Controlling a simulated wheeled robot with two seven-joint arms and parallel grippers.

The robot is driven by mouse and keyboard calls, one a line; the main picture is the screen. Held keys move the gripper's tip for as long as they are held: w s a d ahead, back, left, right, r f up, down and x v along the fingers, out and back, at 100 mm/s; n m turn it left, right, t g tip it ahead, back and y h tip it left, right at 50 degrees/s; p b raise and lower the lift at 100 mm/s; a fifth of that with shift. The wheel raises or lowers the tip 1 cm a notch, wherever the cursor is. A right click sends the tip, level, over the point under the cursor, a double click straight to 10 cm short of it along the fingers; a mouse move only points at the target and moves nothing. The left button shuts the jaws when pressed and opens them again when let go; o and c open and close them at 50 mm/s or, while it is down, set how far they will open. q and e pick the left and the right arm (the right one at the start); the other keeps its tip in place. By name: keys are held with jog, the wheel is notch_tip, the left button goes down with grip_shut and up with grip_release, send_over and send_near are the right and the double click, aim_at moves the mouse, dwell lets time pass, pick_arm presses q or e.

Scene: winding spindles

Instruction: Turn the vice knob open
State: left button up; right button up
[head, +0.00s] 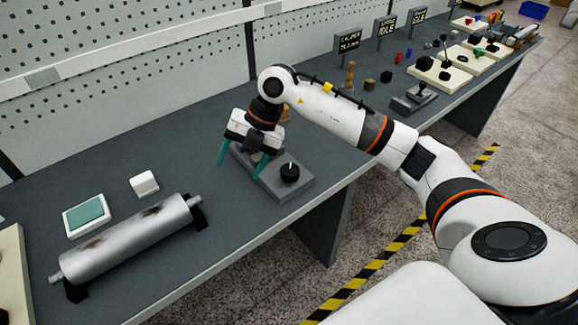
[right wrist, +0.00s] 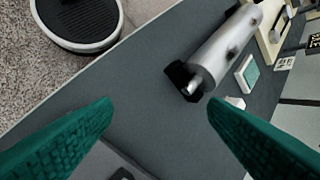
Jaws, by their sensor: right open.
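The vice is a flat grey block (head: 300,188) near the table's front edge, with a round black knob (head: 290,173) that has a light pointer mark on top. My right gripper (head: 239,169) is open and empty, its teal fingers pointing down over the left part of the block, left of the knob. The gripper and wrist hide part of the block. In the right wrist view the open fingers (right wrist: 159,104) frame bare table; a corner of the grey block (right wrist: 100,162) shows below, with a dark piece cut off at the edge. My left gripper is not in view.
A metal roller (head: 130,238) on black supports lies at the left, beside a teal-topped pad (head: 87,214) and a white block (head: 144,183). A grey joystick-like device (head: 414,97) and several small parts stand farther right. Bare table lies between roller and vice.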

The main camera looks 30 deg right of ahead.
aim_at(290, 169)
jog(key=d+r+m+g+h, duration=0.1)
jog(key=d+m+h, duration=0.15)
jog(key=d, duration=0.35)
jog(key=d+r+m+h, duration=0.1)
jog(key=d+r+h, duration=0.15)
jog(key=d, duration=0.45)
jog(key=shift+h, duration=0.4)
notch_tip(290, 169, down, 13)
jog(key=shift+a+r+p, duration=0.15)
jog(key=shift+r+p, duration=0.05)
jog(key=shift+p, duration=0.85)
jog(key=c, duration=1)
jog(key=shift+n, duration=0.35)
